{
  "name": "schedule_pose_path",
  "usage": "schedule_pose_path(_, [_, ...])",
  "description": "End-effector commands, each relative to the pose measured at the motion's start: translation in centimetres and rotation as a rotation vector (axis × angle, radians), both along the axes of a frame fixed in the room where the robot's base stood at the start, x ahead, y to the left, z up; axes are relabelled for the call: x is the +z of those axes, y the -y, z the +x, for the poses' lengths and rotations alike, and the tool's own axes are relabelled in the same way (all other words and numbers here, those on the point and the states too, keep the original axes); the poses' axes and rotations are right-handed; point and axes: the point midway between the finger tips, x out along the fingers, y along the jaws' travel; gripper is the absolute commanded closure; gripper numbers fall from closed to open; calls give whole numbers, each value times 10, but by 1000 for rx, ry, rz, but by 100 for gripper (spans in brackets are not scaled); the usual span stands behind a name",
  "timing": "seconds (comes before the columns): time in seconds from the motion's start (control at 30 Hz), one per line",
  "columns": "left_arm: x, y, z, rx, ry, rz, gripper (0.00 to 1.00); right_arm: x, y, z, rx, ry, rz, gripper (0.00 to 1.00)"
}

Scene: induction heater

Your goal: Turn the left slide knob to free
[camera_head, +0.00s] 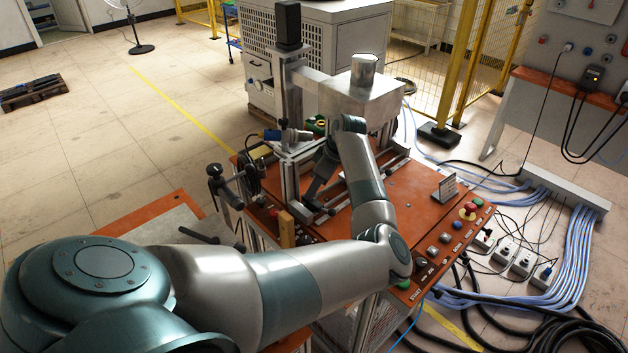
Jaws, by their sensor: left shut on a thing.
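An orange-red machine top (410,205) carries an upright metal frame with slide rails. My left arm comes in from the lower left, bends at the right front of the machine and reaches back over the top. My left gripper (318,198) is dark and points down beside the frame's front post, near the front of the rails. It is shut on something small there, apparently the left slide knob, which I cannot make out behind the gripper. The knob's turned position cannot be read. My right gripper is not in view.
A control panel with buttons, a red emergency stop (468,211) and a small sign (447,188) lies right of my forearm. A black clamp-like handle (222,187) stands at the left edge. Cables and power sockets (503,250) cover the floor at right. The left floor is mostly open.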

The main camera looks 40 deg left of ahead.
Motion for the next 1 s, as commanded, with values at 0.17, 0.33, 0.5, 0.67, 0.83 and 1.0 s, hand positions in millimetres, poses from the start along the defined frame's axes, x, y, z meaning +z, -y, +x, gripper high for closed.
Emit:
schedule_pose_path(0.17, [0, 0, 0, 3, 1, -1, 98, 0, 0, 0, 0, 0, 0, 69])
schedule_pose_path(0.33, [0, 0, 0, 3, 1, -1, 98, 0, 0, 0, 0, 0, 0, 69])
schedule_pose_path(0.5, [0, 0, 0, 2, 1, -1, 69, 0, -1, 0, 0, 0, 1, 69])
schedule_pose_path(0.67, [0, 0, 0, 2, 1, -1, 69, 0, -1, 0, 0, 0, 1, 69])
schedule_pose_path(0.83, [3, 2, 1, 2, 1, -1, 69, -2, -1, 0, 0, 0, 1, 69])
schedule_pose_path(1.0, [16, 7, 4, 1, 4, 0, 69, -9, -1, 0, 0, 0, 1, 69])
